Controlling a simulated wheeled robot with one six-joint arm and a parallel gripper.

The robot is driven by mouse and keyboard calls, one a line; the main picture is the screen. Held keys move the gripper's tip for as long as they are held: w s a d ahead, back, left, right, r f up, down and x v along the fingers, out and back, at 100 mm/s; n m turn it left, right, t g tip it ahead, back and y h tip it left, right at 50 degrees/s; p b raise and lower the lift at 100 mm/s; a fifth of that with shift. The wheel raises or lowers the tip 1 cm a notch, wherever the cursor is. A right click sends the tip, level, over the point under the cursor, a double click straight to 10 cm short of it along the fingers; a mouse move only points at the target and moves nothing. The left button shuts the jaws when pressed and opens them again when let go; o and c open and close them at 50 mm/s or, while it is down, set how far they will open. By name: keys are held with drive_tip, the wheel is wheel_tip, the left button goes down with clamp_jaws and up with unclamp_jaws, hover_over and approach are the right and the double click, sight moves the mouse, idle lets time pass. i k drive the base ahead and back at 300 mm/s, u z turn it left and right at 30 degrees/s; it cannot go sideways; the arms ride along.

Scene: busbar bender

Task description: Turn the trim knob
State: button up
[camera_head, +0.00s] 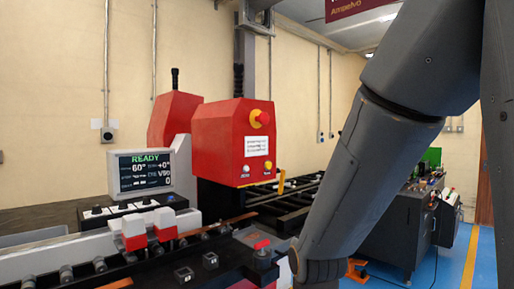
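My arm (365,165) comes down from the upper right to the bottom middle. My gripper is not visible, and nothing of mine shows at the panel.
A red machine head (232,143) with a red and yellow emergency stop (259,118) rises behind the bed. Two red-and-white blocks (135,234) and a red-topped part (262,245) stand in front. A dark cabinet (396,228) and blue floor (450,265) lie to the right.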

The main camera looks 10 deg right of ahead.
sight(147, 200)
drive_tip(key=u, duration=0.5)
drive_tip(key=k, duration=1.2)
drive_tip(key=z, duration=0.4)
drive_tip(key=i, duration=1.55)
drive_tip(key=u, duration=0.65)
